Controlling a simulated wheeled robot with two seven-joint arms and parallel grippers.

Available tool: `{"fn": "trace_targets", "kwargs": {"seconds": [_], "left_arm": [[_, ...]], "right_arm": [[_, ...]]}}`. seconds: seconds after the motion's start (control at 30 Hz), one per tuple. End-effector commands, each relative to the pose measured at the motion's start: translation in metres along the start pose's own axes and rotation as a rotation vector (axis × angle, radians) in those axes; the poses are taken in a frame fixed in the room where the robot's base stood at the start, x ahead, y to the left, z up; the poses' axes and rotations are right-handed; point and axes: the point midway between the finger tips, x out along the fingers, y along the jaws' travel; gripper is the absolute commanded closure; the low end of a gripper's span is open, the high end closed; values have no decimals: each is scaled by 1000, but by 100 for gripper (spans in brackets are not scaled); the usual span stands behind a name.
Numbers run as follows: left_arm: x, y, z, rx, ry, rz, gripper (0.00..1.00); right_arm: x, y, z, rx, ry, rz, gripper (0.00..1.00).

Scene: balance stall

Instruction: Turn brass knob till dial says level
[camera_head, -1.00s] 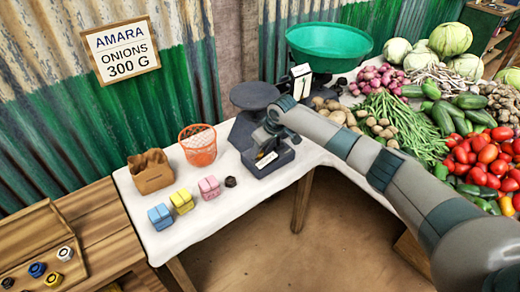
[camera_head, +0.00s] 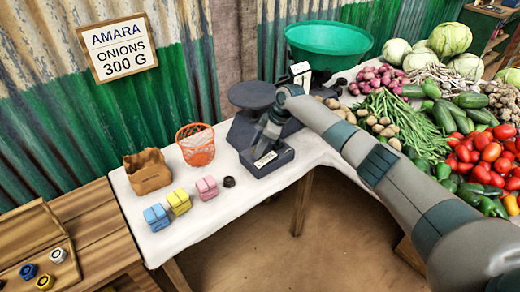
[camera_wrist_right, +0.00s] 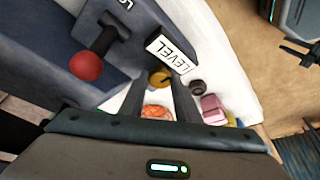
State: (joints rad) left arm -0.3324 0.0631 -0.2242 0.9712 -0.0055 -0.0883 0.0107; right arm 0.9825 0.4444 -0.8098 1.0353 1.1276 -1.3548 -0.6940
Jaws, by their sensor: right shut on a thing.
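The dark balance scale (camera_head: 251,97) stands on the white-covered table, with a base at its front right. A white label (camera_head: 265,159) on that base reads LEVEL in the right wrist view (camera_wrist_right: 170,53). The brass knob (camera_wrist_right: 160,77) shows beside the label, between the fingertips of my right gripper (camera_wrist_right: 160,90). My right gripper (camera_head: 264,147) is shut on the knob and hides it in the head view. I cannot make out a dial reading.
A red ball on a dark lever (camera_wrist_right: 86,65) is close to the right gripper. Left of the scale are an orange basket (camera_head: 196,147), a brown bag (camera_head: 148,171) and coloured blocks (camera_head: 179,201). A small dark piece (camera_head: 229,181) lies nearby. Vegetables crowd the right.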

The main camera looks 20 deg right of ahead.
Motion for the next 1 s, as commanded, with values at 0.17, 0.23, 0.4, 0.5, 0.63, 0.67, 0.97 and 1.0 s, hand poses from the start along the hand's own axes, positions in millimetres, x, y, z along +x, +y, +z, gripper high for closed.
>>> {"fn": "trace_targets", "kwargs": {"seconds": [0.17, 0.23, 0.4, 0.5, 0.63, 0.67, 0.97, 1.0], "left_arm": [[0, 0, 0, 0, 0, 0, 69], [0, 0, 0, 0, 0, 0, 69], [0, 0, 0, 0, 0, 0, 69], [0, 0, 0, 0, -1, 0, 69], [0, 0, 0, 0, -1, 0, 69], [0, 0, 0, 0, -1, 0, 69], [2, 0, -2, 0, 9, 0, 69], [3, 0, -4, 0, 14, 0, 69]], "right_arm": [[-1, 1, -1, 0, 1, 2, 93], [-1, 1, -1, 0, 1, 2, 93], [-1, 1, 0, 1, 1, 2, 53], [-1, 0, 0, 1, 0, 2, 53], [-1, 0, 0, 1, 0, 1, 53], [-1, 0, 0, 1, 0, 1, 53], [-19, 1, 0, 0, 1, 2, 53], [-24, 1, 0, 0, 2, 3, 53]]}}
